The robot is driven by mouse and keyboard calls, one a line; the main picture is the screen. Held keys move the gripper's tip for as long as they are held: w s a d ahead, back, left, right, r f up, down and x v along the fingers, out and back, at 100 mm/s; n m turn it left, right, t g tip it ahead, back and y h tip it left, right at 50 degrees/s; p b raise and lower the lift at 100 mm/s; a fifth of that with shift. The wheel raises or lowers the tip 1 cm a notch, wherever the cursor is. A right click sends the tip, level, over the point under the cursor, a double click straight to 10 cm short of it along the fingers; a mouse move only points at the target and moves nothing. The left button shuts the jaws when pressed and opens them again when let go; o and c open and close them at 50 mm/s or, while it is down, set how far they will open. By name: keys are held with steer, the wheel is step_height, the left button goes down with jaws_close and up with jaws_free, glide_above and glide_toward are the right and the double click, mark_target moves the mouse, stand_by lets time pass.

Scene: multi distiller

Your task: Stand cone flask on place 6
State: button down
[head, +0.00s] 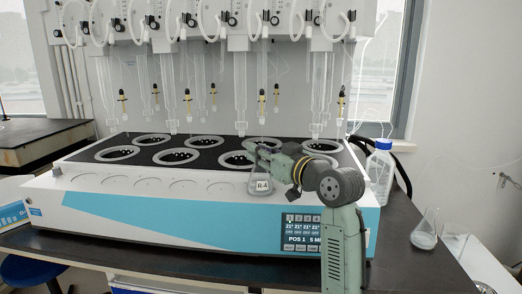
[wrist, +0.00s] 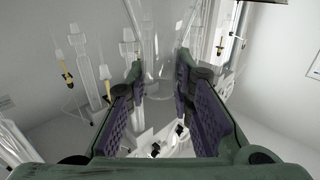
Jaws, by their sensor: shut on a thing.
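A clear cone flask (head: 260,188) with a white label reading "R-A" hangs upright in my gripper (head: 258,154) at the front edge of the distiller's black top. In the wrist view my gripper (wrist: 158,100) has its purple-padded jaws on either side of the clear flask (wrist: 158,50), whose glass is hard to make out. The distiller (head: 180,208) has two rows of ringed heating places, including a ring (head: 238,159) just left of the flask and one at the right end (head: 322,146). Place numbers cannot be read. My arm hides part of the right front rings.
Glass tubes (head: 240,95) and several yellow-black valves (head: 262,103) hang above the places. A second cone flask (head: 424,232) stands at the table's right, and a blue-capped bottle (head: 379,168) stands behind my arm. The front ledge left of the flask is clear.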

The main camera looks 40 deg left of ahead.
steer(key=shift+f, duration=0.2)
steer(key=c, duration=1.4)
jaws_free()
